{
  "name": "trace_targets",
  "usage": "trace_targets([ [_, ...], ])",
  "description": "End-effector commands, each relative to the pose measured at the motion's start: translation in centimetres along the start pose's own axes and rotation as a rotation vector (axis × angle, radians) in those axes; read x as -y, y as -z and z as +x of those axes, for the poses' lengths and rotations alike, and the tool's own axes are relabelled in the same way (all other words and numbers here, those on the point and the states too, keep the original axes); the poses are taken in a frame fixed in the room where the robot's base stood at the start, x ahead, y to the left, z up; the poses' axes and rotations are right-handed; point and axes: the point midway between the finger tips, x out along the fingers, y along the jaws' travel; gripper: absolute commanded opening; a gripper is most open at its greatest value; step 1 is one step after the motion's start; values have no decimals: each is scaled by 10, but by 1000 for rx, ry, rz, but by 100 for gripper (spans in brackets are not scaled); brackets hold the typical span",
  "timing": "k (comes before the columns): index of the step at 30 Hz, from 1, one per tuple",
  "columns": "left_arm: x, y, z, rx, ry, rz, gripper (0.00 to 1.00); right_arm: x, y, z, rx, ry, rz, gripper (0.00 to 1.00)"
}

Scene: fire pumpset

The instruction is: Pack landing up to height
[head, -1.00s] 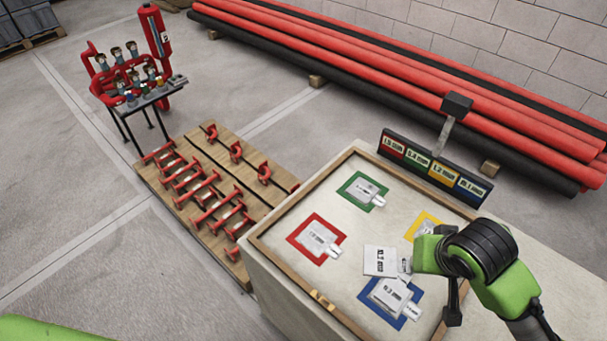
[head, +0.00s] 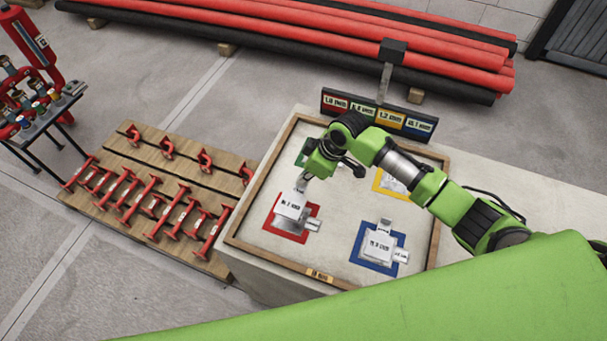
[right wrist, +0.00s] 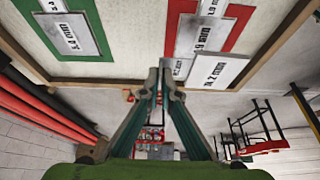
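My right gripper (head: 306,176) is shut on the tab of a light metal shim plate (head: 290,207). It holds the plate over the red-bordered square (head: 272,232) on the tray (head: 333,280). The held plate, with a printed mm label, also shows in the right wrist view (right wrist: 217,72). Another plate (right wrist: 212,33) lies in the red square, apparently below it. The blue square (head: 362,227) holds a labelled plate stack (head: 379,246) with tabs pointing two ways. The yellow square (head: 376,181) is partly behind my right arm. The green square (right wrist: 104,42) holds a plate (right wrist: 67,37). My left gripper is out of view.
A coloured label board (head: 350,106) stands behind the tray. Pallets with red flanged spools (head: 175,215) lie left of the counter. A stand with red piping and valves (head: 35,115) is at far left. Long red and black pipes (head: 300,40) lie behind. Floor between is clear.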

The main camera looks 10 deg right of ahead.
Motion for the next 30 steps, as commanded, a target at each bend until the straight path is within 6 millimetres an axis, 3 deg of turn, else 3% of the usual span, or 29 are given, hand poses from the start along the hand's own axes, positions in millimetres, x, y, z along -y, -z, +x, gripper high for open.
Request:
trace_targets([
  [21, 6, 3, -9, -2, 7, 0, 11, -4, 3, 1, -1, 12, -24, 0],
  [30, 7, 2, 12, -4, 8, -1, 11, -4, -8, 29, -3, 12, -25, 0],
])
